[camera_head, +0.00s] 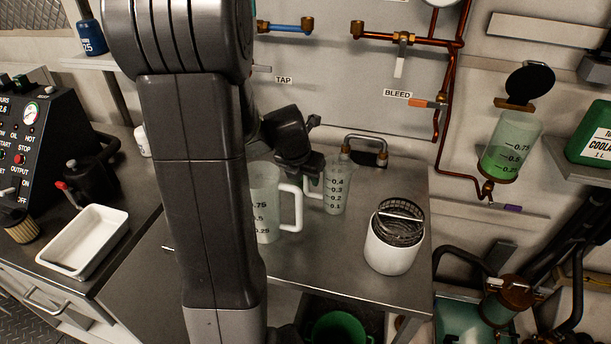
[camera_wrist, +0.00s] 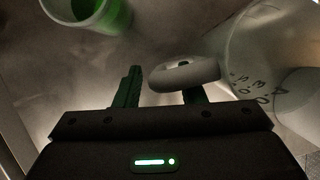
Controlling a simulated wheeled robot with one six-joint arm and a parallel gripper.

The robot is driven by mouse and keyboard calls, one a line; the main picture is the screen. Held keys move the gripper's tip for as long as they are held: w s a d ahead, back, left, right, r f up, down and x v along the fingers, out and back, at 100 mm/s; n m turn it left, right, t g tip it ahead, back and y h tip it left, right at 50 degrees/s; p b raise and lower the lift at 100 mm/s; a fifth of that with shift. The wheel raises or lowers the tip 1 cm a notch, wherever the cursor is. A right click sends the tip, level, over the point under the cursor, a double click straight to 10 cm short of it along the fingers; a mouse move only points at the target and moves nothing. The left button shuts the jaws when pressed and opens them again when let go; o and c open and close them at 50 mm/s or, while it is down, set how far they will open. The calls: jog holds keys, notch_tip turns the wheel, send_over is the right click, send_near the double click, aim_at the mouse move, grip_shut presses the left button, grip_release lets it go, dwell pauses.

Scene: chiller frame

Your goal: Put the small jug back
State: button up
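The small jug (camera_head: 337,192) is clear, with a scale from about 0.1 to 0.4. It stands upright on the steel bench beside the larger jug, its pale handle facing left. In the wrist view the jug (camera_wrist: 255,55) fills the right side, and its handle (camera_wrist: 185,73) lies across the right finger, hiding part of it. My gripper (camera_wrist: 163,88) has its fingers apart, close to the handle. Whether it touches the handle I cannot tell. In the head view my gripper (camera_head: 308,165) is just left of the small jug, its fingertips hard to make out.
The large jug (camera_head: 264,215) stands close left, partly behind my arm. A white pot with a mesh basket (camera_head: 392,250) stands to the right. A tap (camera_head: 365,142) is behind. A white tray (camera_head: 88,242) lies left. A container with green inside (camera_wrist: 90,12) shows in the wrist view.

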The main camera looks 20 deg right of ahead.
jog(key=p+v, duration=0.1)
jog(key=v, duration=1.1)
